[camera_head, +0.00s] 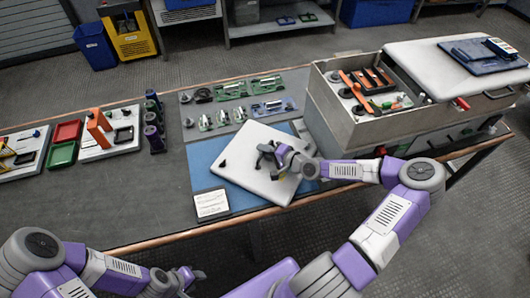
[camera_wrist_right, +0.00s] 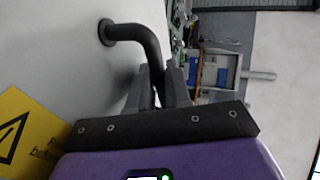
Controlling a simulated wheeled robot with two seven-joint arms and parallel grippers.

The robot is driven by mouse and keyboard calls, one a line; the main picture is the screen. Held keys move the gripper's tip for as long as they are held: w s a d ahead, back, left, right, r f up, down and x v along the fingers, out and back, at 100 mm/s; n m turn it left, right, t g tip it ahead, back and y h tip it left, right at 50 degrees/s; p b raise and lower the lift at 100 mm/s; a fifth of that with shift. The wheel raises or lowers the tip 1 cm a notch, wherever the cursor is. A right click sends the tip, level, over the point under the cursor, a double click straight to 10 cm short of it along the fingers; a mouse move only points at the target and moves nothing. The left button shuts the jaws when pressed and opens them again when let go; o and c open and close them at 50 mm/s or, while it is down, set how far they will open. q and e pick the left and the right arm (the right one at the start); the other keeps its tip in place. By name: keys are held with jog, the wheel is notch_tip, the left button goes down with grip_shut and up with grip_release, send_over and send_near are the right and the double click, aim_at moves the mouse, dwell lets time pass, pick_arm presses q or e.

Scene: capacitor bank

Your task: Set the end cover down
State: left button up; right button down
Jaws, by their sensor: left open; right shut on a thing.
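The end cover (camera_head: 245,182) is a pale, flat plate with dark handles. It is over the blue mat (camera_head: 203,158) at the front of the bench; I cannot tell whether it touches the mat. My right gripper (camera_head: 272,157) is at the cover's right-hand handle. In the right wrist view, the fingers (camera_wrist_right: 162,88) are shut on this black bent handle (camera_wrist_right: 138,36). A yellow warning label (camera_wrist_right: 28,128) shows on the cover's pale face. My left gripper (camera_head: 190,277) is open and empty, low in front of the bench, away from the cover.
The open grey cabinet (camera_head: 338,112) stands close right of the cover. Dark cylinders (camera_head: 153,130) and trays stand left. A white printed card (camera_head: 211,204) lies at the mat's front-left corner.

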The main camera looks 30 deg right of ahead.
jog(key=shift+r, duration=0.15)
jog(key=c, duration=1.1)
grip_release()
jog(key=shift+f, duration=0.25)
jog(key=shift+o, duration=0.2)
jog(key=shift+s+r, duration=0.1)
jog(key=shift+r, duration=0.05)
notch_tip(320, 180, up, 4)
jog(key=p, duration=0.4)
send_over(291, 173)
jog(key=shift+a, duration=0.1)
jog(key=shift+r, duration=0.1)
